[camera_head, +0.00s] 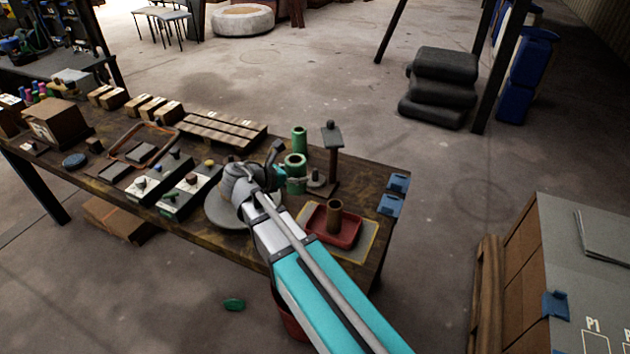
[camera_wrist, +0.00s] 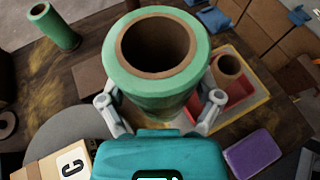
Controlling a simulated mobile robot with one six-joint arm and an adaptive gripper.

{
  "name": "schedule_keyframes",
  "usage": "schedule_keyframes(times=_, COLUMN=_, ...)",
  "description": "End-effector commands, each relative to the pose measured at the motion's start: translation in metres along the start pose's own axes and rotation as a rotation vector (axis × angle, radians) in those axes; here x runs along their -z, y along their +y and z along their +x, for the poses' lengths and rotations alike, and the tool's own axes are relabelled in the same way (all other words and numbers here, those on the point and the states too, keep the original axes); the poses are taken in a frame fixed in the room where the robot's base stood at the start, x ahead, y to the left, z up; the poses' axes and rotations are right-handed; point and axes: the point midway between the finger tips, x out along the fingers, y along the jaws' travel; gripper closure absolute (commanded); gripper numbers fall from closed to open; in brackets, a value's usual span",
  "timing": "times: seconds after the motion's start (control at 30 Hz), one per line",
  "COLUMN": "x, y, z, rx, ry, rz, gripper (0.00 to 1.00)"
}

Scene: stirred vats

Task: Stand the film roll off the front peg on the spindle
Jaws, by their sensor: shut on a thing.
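A green film roll with a brown core (camera_wrist: 158,80) stands upright between the two fingers of my gripper (camera_wrist: 160,112) in the wrist view. The fingers are shut on its sides, and its open top faces the camera. In the head view the held roll (camera_head: 295,161) shows just right of my gripper (camera_head: 279,172). Its lower end is partly hidden, so I cannot tell its height above the table. A second, slimmer green roll (camera_head: 299,139) stands behind it, also in the wrist view (camera_wrist: 55,27). A small grey disc with a knob (camera_head: 316,180) is close by; I cannot tell whether it is the spindle.
A red tray (camera_head: 350,236) holding an upright brown tube (camera_head: 334,214) lies on a yellow-edged mat at the table's right end. Switch boxes (camera_head: 186,194) and wooden blocks fill the left. A purple block (camera_wrist: 252,153) lies lower right.

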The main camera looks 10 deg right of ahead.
Motion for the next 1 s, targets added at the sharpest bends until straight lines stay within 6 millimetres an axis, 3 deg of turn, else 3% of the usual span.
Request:
schedule_keyframes(times=0.2, x=0.026, y=0.020, z=-0.051, rx=-0.117, ry=-0.001, rz=-0.048, gripper=0.77)
schedule_keyframes(times=0.4, x=0.040, y=0.029, z=-0.080, rx=-0.183, ry=-0.002, rz=-0.076, gripper=0.77)
schedule_keyframes(times=0.6, x=0.044, y=0.032, z=-0.089, rx=-0.204, ry=-0.002, rz=-0.085, gripper=0.77)
schedule_keyframes(times=1.0, x=0.045, y=0.032, z=-0.087, rx=-0.203, ry=-0.008, rz=-0.083, gripper=0.77)
